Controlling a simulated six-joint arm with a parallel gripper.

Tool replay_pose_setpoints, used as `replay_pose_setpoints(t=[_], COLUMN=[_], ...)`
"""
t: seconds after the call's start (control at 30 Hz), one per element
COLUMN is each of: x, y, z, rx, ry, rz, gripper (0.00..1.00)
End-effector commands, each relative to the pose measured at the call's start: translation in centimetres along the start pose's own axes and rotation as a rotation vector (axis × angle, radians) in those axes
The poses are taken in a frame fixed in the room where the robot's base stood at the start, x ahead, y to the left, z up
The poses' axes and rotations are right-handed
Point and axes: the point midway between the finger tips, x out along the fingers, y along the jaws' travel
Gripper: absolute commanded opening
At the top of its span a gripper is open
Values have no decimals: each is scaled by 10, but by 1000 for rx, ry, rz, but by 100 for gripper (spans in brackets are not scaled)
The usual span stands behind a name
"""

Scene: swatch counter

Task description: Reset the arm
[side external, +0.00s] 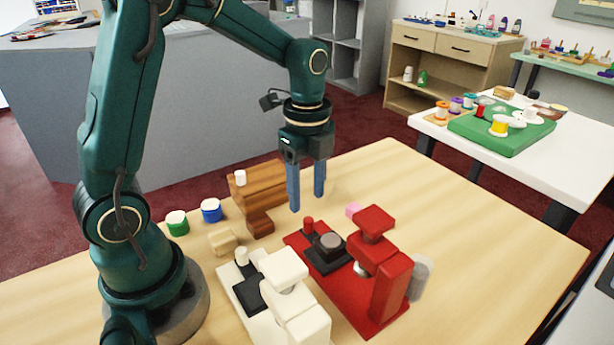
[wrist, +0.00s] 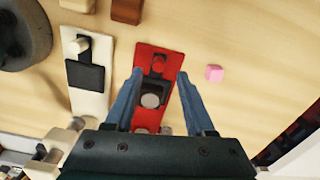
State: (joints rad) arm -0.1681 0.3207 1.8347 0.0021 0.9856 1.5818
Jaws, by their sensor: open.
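My gripper (side external: 306,190) is open and empty, pointing down above the table. Its two blue fingers are apart in the wrist view (wrist: 158,75), with the red machine's base between and below them. The red machine (side external: 375,262) stands on the wooden table under and to the right of my gripper, apart from it. It has a dark block with a grey round top on its base, also in the wrist view (wrist: 151,98). A white machine (side external: 285,285) stands to its left.
A brown wooden block piece (side external: 262,187) stands behind the machines. Green (side external: 177,223) and blue (side external: 211,210) spools sit near my base, with a small beige block (side external: 223,241). The table (side external: 480,235) is clear at right. A white side table (side external: 420,127) stands beyond.

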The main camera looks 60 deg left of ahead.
Motion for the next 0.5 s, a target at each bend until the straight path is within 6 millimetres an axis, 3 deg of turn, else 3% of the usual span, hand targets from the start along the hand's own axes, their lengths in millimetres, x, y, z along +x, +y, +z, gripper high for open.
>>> replay_pose_setpoints(t=[0.27, 0.5], x=[-5, -52], y=[-2, 10], z=[-2, -14], rx=[7, 5], ry=[0, 7], rz=[-20, -180], gripper=[55, 55])
